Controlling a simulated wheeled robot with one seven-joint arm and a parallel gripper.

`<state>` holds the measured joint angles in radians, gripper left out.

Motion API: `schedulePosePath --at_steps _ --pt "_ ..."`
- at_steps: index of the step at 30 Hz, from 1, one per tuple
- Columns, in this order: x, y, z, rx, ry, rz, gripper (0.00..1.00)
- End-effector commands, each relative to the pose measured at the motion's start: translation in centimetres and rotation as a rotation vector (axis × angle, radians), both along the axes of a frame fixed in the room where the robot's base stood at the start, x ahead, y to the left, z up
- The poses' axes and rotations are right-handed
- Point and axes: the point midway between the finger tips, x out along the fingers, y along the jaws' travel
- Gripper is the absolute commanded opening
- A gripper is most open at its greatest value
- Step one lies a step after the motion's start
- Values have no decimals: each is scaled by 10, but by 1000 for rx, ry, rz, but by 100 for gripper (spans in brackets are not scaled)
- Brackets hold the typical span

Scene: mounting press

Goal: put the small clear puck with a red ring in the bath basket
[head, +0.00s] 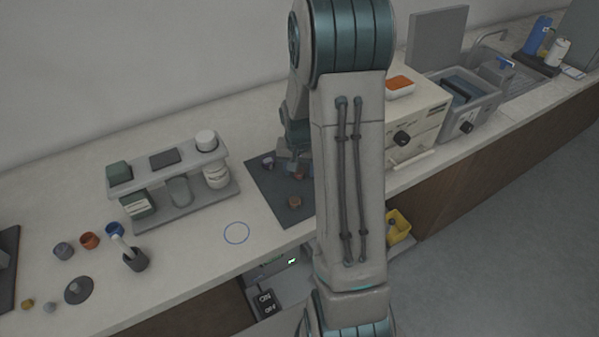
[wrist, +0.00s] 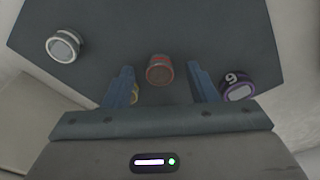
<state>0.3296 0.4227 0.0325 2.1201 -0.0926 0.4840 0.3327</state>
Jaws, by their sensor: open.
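A small puck with a red ring (wrist: 160,70) stands on the dark mat (wrist: 140,30) in the wrist view, between and slightly beyond my finger tips. My gripper (wrist: 162,78) is open and empty above the mat, its blue fingers to either side of that puck without visible contact. In the head view, my gripper (head: 297,160) is low over the mat, partly hidden by my arm; a reddish puck (head: 299,175) shows just below it. The grey bath (head: 468,112) stands at the back right, with a dark basket (head: 456,88) in it.
A pale-ringed puck (wrist: 63,46), a purple puck marked 9 (wrist: 238,87) and a yellowish puck (wrist: 134,94) stand around on the mat. A cream machine (head: 420,115) sits between mat and bath. A rack (head: 180,200) stands left of the mat.

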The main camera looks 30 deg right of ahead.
Motion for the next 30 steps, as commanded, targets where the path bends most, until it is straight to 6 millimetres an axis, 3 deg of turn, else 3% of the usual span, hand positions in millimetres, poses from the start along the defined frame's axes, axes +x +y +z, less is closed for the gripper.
schedulePosePath --at_steps 6,11,22,30 --pt "0 0 0 0 0 0 49" --pt "0 0 0 0 0 0 5" --pt "1 0 5 -1 -3 -1 1" --pt "1 0 50 -3 -7 -1 1"
